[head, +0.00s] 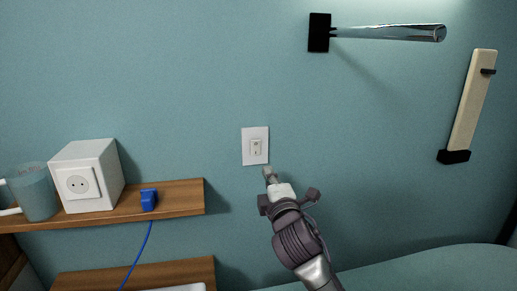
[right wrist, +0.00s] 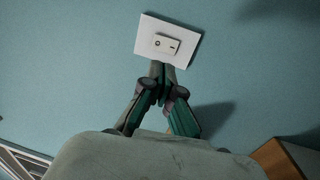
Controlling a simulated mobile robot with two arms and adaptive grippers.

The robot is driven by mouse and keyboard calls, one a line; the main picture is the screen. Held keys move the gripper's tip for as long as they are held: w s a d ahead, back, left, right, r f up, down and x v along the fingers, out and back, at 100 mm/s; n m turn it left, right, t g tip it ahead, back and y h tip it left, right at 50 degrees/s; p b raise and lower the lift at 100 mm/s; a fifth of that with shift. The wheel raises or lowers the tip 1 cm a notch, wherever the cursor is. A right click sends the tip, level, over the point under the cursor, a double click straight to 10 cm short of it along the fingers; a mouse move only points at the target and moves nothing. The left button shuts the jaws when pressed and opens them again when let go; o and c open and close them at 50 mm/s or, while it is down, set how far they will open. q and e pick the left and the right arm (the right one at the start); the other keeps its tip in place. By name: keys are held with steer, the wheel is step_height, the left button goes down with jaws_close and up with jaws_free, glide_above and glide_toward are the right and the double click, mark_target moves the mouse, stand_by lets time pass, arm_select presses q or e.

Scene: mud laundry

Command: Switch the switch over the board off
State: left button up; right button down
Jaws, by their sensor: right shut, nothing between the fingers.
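The switch (head: 256,148) is a small white rocker on a white wall plate (head: 246,134), on the teal wall. It also shows in the right wrist view (right wrist: 168,44), where the rocker carries a round mark and a short line mark. My right gripper (head: 268,172) is shut and empty, with its fingertips just below the rocker, at the plate's lower edge. In the right wrist view the closed fingertips (right wrist: 158,68) overlap the bottom of the plate. I cannot tell whether they touch it. My left gripper is not in view.
A wooden shelf (head: 185,198) at left holds a white socket box (head: 88,178), a blue plug with a cord (head: 149,199) and a mug (head: 34,192). A metal bar (head: 385,33) and a beige holder (head: 470,105) hang at right. The wall around the plate is clear.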

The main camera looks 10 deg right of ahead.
mark_target(257, 144)
steer(key=w+p, duration=0.1)
steer(key=w, duration=0.2)
steer(key=w+r+p, duration=0.1)
steer(key=w, duration=0.6)
steer(key=shift+w+r+p, duration=0.3)
steer(key=shift+w+p, duration=0.05)
steer(key=shift+p, duration=0.05)
steer(key=shift+w, duration=0.6)
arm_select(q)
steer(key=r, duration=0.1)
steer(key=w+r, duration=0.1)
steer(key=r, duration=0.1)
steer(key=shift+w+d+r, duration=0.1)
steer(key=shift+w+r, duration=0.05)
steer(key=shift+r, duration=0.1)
arm_select(e)
steer(key=shift+w, duration=0.15)
steer(key=shift+w+r, duration=0.1)
steer(key=shift+w, duration=0.05)
